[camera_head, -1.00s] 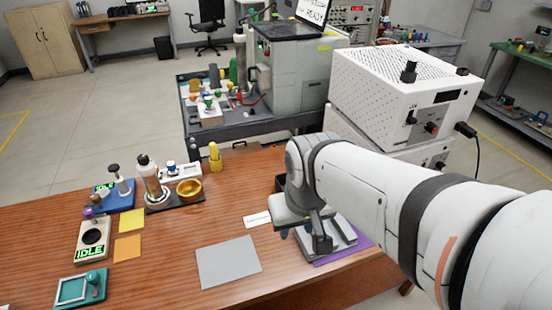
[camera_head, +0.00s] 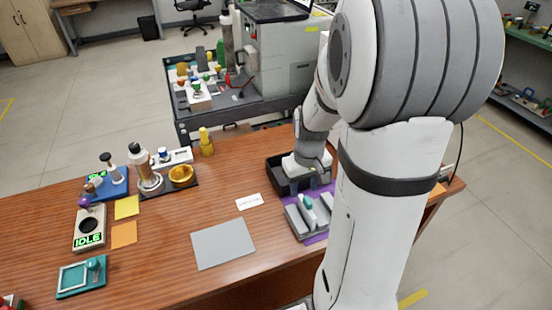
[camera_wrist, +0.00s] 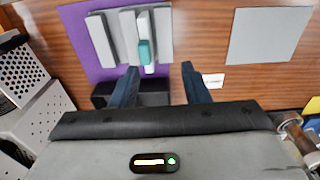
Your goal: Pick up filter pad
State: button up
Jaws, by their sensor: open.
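I cannot pick out a filter pad with certainty. My gripper (camera_head: 308,186) points down, open, over the dark tray (camera_head: 277,177) at the right of the table. In the wrist view the open fingers (camera_wrist: 159,68) have nothing held between them, and the dark tray (camera_wrist: 154,98) shows partly behind them. My gripper hides much of the tray's inside. Beside the tray, a grey slotted holder (camera_head: 297,222) carries a teal-topped white piece (camera_head: 306,202); the teal top (camera_wrist: 145,52) also shows near the left finger.
The holder stands on a purple mat (camera_wrist: 77,20). A small white card (camera_head: 249,202) and a grey sheet (camera_head: 223,243) lie to the left. Yellow (camera_head: 127,207) and orange (camera_head: 123,234) sheets lie farther left, near several tools. The wooden table between is clear.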

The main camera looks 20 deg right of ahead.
aim_at(308, 200)
jog(key=shift+g, duration=0.3)
jog(key=d+f, duration=0.1)
jog(key=w+d+f, duration=0.1)
jog(key=d+f, duration=0.1)
jog(key=shift+w+f, duration=0.15)
jog(key=shift+f, duration=0.15)
jog(key=shift+d+f, duration=0.1)
jog(key=shift+f, duration=0.3)
jog(key=f, duration=0.5)
jog(key=f+p, duration=0.1)
jog(key=f, duration=0.1)
jog(key=shift+w+a+f, duration=0.1)
jog(key=shift+a+f, duration=0.05)
jog(key=shift+a, duration=0.15)
grip_shut()
